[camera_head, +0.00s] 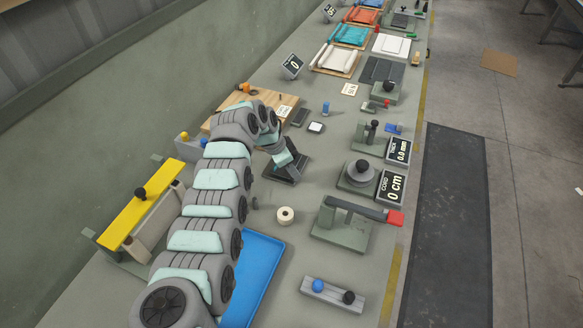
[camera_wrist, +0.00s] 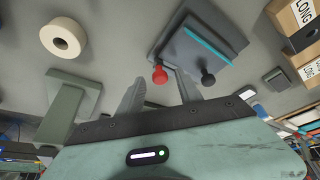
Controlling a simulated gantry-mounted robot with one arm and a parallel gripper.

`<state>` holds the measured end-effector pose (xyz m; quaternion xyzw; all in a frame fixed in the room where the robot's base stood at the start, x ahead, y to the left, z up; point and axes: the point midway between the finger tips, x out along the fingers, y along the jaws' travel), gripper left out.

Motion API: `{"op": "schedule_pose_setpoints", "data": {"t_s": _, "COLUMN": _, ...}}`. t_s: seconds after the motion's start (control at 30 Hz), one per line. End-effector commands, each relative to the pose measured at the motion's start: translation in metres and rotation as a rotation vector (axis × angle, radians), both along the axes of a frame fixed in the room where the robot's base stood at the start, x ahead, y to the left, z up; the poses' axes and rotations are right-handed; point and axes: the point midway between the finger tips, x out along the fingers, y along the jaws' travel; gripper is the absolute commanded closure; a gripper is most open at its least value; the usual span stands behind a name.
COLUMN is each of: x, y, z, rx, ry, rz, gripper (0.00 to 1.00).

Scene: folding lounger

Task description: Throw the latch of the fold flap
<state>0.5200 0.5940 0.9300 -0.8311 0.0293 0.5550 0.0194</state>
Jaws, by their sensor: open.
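The fold device is a dark grey plate with a raised panel and a teal strip (camera_wrist: 212,50). It lies on the bench, partly hidden under my arm, in the head view (camera_head: 288,172). A red knob (camera_wrist: 160,75) and a black knob (camera_wrist: 208,77) stand at its near edge in the wrist view. I cannot tell which knob belongs to the latch. My gripper (camera_wrist: 160,88) is open and empty, with the red knob showing between its fingertips. The gap between fingers and knob cannot be judged. In the head view my gripper (camera_head: 287,158) is over the plate.
A lever press with a red handle (camera_head: 355,220) and a round-topped device (camera_head: 361,174) are to the right. A wooden board (camera_head: 225,118) lies behind and a blue tray (camera_head: 255,275) in front.

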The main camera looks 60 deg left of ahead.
Motion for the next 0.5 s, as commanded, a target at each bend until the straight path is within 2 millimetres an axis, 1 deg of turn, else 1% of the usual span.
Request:
{"op": "schedule_pose_setpoints", "data": {"t_s": 0.1, "x": 0.0001, "y": 0.0001, "z": 0.0001, "rx": 0.000, "ry": 0.000, "rz": 0.000, "gripper": 0.58}}
{"op": "schedule_pose_setpoints", "data": {"t_s": 0.5, "x": 0.0000, "y": 0.0002, "z": 0.0003, "rx": 0.000, "ry": 0.000, "rz": 0.000, "gripper": 0.90}}
